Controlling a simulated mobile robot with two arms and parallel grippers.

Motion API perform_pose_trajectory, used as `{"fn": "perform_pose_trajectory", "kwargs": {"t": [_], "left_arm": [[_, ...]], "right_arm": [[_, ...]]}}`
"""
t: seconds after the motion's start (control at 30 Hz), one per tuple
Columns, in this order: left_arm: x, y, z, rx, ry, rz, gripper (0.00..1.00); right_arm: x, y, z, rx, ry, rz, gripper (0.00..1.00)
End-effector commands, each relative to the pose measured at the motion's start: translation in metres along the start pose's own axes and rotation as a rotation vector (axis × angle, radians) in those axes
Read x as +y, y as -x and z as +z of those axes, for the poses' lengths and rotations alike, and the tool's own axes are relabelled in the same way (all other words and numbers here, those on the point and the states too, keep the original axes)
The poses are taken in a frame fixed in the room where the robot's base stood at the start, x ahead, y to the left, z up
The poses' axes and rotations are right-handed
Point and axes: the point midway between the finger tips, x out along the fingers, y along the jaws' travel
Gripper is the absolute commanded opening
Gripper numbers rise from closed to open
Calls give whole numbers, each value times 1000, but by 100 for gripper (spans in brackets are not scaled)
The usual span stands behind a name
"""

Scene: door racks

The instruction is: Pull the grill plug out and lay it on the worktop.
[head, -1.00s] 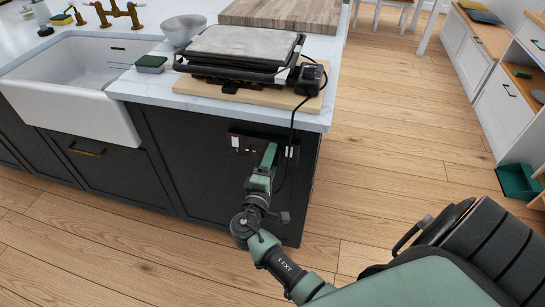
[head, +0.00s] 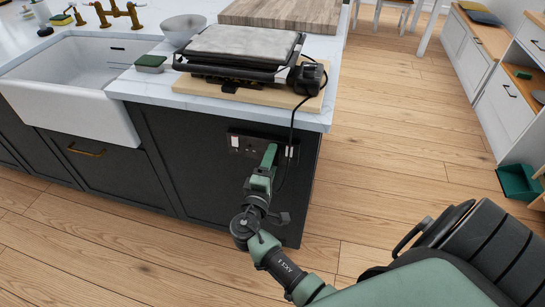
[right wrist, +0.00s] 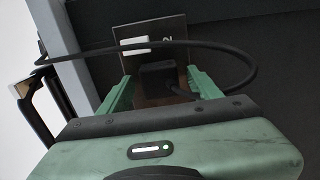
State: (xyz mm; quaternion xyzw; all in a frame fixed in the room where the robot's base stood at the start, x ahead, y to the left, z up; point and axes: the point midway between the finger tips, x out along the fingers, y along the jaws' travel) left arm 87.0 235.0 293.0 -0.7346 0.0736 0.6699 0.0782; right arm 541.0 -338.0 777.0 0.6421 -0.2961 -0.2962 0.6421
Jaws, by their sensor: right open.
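The black grill plug (right wrist: 158,76) sits at the dark socket plate (right wrist: 150,55), which has a white switch (right wrist: 135,45). It lies between the two green fingers of my right gripper (right wrist: 161,90), which are apart on either side of it. I cannot tell whether either finger touches it. In the head view my right gripper (head: 270,157) is at the socket plate (head: 248,144) on the island's dark front and hides the plug. A black cord runs up to the grill (head: 240,50) on the worktop (head: 150,92). My left gripper is not in view.
The grill stands on a wooden board (head: 260,98) near the worktop's right corner. A grey bowl (head: 184,28), a green sponge on a dish (head: 150,62) and a large wooden board (head: 280,12) are nearby. A white sink (head: 75,80) is at left. The cord loops close over my right gripper.

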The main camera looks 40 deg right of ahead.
Motion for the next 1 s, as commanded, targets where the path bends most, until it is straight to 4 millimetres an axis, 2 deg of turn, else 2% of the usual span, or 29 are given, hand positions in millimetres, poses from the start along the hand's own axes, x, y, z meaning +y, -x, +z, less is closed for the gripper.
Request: {"fn": "perform_pose_trajectory", "kwargs": {"t": [0.3,0.33,0.5,0.57,1.0], "left_arm": [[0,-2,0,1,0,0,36],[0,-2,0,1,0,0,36],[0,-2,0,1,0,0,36],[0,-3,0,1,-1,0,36],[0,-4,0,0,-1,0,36]], "right_arm": [[0,0,0,0,0,0,64],[0,0,0,0,0,0,61],[0,0,0,0,0,0,14],[0,0,0,0,0,0,0],[-1,11,0,0,1,-1,0]]}}
